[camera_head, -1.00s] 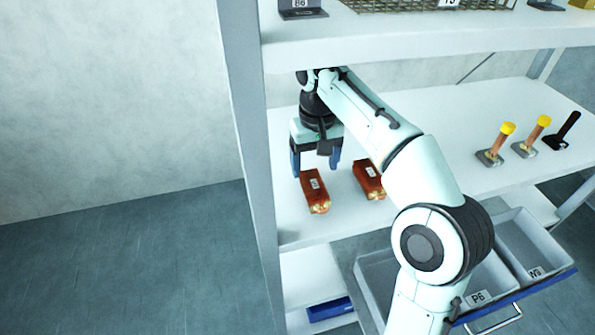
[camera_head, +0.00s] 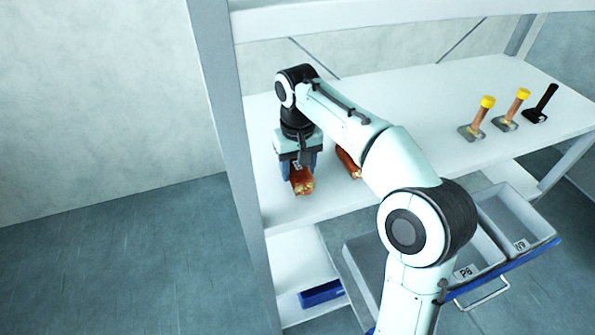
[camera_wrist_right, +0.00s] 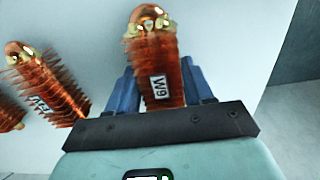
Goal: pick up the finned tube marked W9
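The finned tube marked W9 (camera_wrist_right: 157,78) is copper-orange with a white label and brass fittings at its end. It is also in the head view (camera_head: 303,185), at the shelf's left end. My right gripper (camera_head: 299,170) is over it from above, with a blue finger on each side. In the right wrist view the fingers of my right gripper (camera_wrist_right: 160,85) look closed against the tube's sides. I cannot tell whether the tube touches the shelf. My left gripper is not in view.
A second finned tube (camera_wrist_right: 50,88) lies close beside it, partly behind my arm in the head view (camera_head: 347,162). Another is at the wrist view's left edge (camera_wrist_right: 8,115). Grey bins (camera_head: 515,215) are below.

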